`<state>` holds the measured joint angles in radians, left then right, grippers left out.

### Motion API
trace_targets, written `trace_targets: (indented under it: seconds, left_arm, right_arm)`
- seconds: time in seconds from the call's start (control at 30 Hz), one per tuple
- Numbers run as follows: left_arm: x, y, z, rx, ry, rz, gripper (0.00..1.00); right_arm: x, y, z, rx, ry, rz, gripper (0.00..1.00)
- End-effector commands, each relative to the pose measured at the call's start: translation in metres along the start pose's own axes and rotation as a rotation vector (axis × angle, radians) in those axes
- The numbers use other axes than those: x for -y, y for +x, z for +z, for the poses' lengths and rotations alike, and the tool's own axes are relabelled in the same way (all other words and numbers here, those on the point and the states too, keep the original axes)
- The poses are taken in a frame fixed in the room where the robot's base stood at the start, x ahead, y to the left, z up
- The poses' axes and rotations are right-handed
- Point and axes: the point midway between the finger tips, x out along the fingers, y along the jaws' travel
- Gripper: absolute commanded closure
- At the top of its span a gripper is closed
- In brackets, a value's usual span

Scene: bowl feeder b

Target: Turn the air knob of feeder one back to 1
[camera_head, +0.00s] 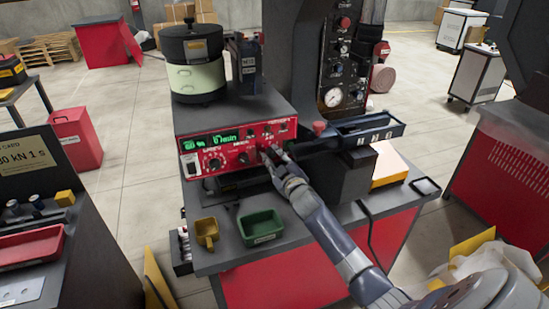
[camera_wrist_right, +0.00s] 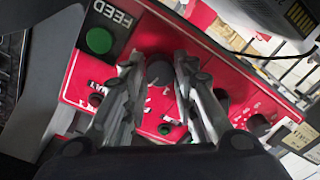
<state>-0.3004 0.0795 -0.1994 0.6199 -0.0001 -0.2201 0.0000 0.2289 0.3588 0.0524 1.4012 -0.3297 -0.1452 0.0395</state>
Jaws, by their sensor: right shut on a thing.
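The feeder's red control box (camera_head: 228,146) stands on the grey bench in the head view, with a green lit display (camera_head: 212,143) and several black knobs. My right gripper (camera_head: 271,157) reaches the right part of its front panel. In the right wrist view, the fingers of my right gripper (camera_wrist_right: 160,78) are closed around a dark round knob (camera_wrist_right: 160,71) on the red panel. The label and pointer of this knob are hidden or too small to read, so its setting cannot be told. My left gripper is out of view.
A round feeder bowl (camera_head: 195,65) sits on top of the box. A green FEED button (camera_wrist_right: 99,40) is beside the fingers. A yellow bin (camera_head: 206,232) and a green tray (camera_head: 261,227) stand in front. A dark chute (camera_head: 366,132) extends right of the gripper.

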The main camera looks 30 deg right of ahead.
Motion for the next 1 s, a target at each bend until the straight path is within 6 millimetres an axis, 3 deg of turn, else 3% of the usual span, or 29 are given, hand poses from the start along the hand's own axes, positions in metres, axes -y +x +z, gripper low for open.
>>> trace_targets:
  seconds: [0.6, 1.0]
  left_arm:
    - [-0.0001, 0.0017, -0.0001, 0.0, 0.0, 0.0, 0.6]
    - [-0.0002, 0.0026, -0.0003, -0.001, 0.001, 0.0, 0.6]
  right_arm:
    - [0.0005, 0.0001, -0.0002, 0.027, -0.583, 0.0, 0.98]
    - [0.0009, 0.0, -0.0004, 0.041, -0.854, -0.001, 0.98]
